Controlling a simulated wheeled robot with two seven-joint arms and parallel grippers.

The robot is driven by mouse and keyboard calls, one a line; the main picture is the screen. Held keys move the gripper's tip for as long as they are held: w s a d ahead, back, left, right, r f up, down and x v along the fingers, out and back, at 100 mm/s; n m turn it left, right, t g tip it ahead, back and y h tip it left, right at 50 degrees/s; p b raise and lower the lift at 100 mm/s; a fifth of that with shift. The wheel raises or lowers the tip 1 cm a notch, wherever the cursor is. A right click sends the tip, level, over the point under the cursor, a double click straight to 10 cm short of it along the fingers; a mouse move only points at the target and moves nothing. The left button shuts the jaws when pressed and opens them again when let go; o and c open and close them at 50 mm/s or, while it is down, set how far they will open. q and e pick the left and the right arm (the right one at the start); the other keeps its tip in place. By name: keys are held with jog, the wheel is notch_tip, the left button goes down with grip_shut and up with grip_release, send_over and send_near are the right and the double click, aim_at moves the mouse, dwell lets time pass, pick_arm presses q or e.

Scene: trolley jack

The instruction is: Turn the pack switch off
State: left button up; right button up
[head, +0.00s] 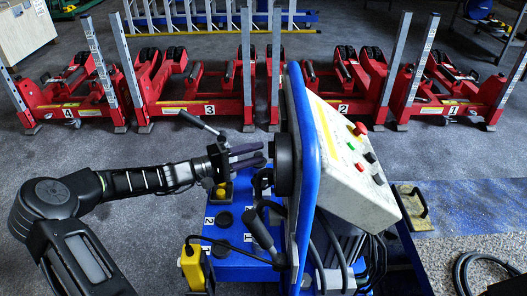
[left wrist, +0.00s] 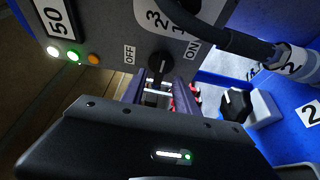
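The pack switch (left wrist: 160,68) is a black rotary knob on a grey panel (left wrist: 105,20) in the left wrist view. An OFF label (left wrist: 129,55) is to its left and an ON label (left wrist: 192,48) to its right. I cannot tell exactly where the knob points. My left gripper (left wrist: 160,95) is close in front of the knob, fingers apart; whether they touch it is unclear. In the head view my left gripper (head: 250,156) reaches to the left side of the blue and white console (head: 345,160). I cannot pick out the switch there. My right gripper is not seen.
White, green and orange lamps sit left of the switch. A thick black cable (left wrist: 225,35) passes close at upper right. A yellow-black pendant (head: 194,266) and a lever (head: 262,232) are near the console base.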

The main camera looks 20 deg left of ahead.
pick_arm(q)
jog(key=x, duration=0.3)
jog(key=shift+c, duration=0.5)
grip_shut()
